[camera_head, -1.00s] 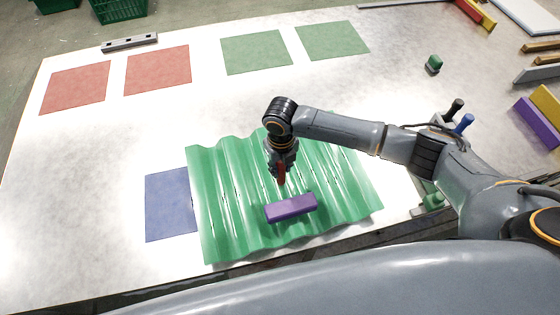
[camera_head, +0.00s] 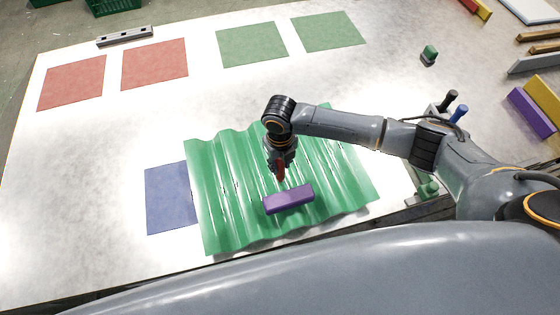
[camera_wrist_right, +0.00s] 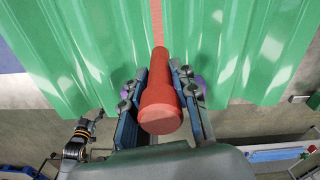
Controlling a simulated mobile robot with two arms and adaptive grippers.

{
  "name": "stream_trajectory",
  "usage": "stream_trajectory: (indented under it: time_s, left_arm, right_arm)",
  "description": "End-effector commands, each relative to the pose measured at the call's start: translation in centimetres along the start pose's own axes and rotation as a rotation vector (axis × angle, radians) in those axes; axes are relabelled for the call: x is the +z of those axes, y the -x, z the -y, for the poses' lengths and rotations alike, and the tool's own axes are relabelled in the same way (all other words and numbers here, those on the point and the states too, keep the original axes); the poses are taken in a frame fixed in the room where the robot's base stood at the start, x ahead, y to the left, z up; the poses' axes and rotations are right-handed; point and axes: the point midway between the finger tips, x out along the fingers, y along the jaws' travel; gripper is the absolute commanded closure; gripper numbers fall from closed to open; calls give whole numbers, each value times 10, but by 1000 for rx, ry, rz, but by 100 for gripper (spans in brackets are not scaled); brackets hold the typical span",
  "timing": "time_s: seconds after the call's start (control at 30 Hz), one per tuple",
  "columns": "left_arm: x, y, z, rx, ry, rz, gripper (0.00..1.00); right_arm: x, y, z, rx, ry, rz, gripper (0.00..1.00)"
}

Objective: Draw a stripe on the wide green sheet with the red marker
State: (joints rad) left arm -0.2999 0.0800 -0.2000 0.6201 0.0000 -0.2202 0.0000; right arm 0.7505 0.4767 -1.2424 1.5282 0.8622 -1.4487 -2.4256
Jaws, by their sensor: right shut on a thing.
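The wide green corrugated sheet (camera_head: 335,190) lies on the table with its ridges running away from me. My right gripper (camera_head: 281,165) is shut on the red marker (camera_wrist_right: 160,105), which points down at the sheet just behind the purple block. The marker also shows in the head view (camera_head: 281,173). In the wrist view a straight red stripe (camera_wrist_right: 156,18) runs on the sheet in line with the marker. Whether the tip touches the sheet is hidden. A dark jointed part with orange rings (camera_wrist_right: 85,130), apparently my left arm, shows lower left there; its jaws are unclear.
The purple block (camera_head: 288,199) lies on the sheet close before the marker. A blue square (camera_head: 170,198) lies beside the sheet's left edge. Red squares (camera_head: 154,64) and green squares (camera_head: 252,45) lie farther back. A holder with black and blue markers (camera_head: 458,113) stands right, near my arm.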

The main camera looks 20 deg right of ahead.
Motion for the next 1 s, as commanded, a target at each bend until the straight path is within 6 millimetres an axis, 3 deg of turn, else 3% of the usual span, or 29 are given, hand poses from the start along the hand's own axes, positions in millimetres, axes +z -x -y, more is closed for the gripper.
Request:
stream_trajectory:
  time_s: [0.03, 0.17, 0.6, 1.0]
  left_arm:
    - [-1, 11, 0, 0, 0, 0, 29]
    - [-2, 23, 0, 0, 0, 0, 29]
    - [-2, 23, 0, 0, 0, 0, 29]
    - [-2, 23, 0, 0, 0, 0, 29]
  right_arm:
    - [1, 12, 0, 0, 0, 2, 100]
    - [1, 26, 0, 0, 0, 2, 100]
    - [2, 65, 0, 1, 0, 5, 100]
    - [1, 74, 0, 1, 0, 3, 100]
